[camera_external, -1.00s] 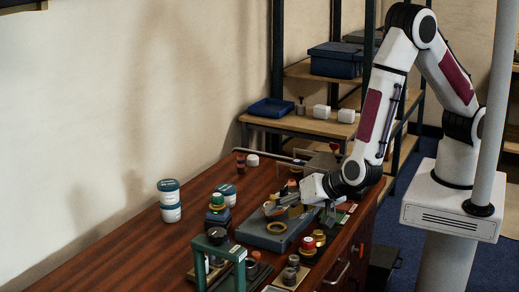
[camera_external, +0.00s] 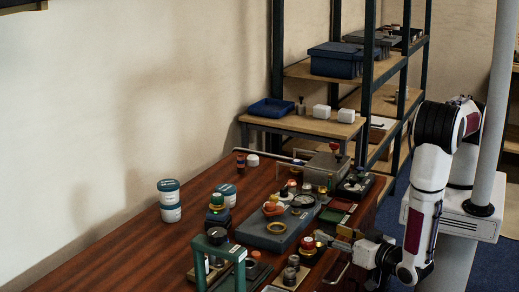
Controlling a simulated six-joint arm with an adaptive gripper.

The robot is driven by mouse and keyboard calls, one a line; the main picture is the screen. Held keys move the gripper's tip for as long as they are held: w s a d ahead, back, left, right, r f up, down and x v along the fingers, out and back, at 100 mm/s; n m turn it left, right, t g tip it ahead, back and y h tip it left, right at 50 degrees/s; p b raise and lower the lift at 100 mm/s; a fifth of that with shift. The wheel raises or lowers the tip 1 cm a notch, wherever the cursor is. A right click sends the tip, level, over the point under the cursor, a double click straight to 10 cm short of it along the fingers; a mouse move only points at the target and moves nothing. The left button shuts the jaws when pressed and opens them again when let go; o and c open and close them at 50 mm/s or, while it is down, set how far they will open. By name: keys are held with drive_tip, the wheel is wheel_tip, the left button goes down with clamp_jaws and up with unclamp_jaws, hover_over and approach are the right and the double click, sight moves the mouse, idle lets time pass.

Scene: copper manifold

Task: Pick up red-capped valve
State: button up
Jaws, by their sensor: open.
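A small brass valve with a red cap (camera_external: 307,243) stands near the front edge of the wooden workbench, just right of the grey-blue tray (camera_external: 262,236). My gripper (camera_external: 327,240) is low over the bench edge, pointing left, with its fingertips close to the right side of this valve. It is open. Whether the fingers touch the valve or straddle it is too small to tell. A second red-topped brass piece beside the valve is partly hidden by my gripper.
A green frame (camera_external: 220,260) stands at the front left, with small metal parts (camera_external: 290,272) beside it. The tray holds a brass ring (camera_external: 277,228) and an orange part (camera_external: 272,208). A grey box (camera_external: 326,170) stands behind.

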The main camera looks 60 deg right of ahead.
sight(314, 245)
drive_tip(key=s+a+f+n+y, duration=0.1)
drive_tip(key=s+a+f+n+t+y, duration=0.1)
drive_tip(key=a+n+t+y, duration=0.1)
drive_tip(key=n, duration=0.1)
drive_tip(key=shift+s+a+f, duration=0.4)
drive_tip(key=shift+w, duration=0.1)
drive_tip(key=shift+x, duration=1.2)
drive_tip(key=shift+w, duration=0.15)
drive_tip(key=shift+x, duration=2.45)
drive_tip(key=shift+a, duration=0.2)
drive_tip(key=c, duration=1.3)
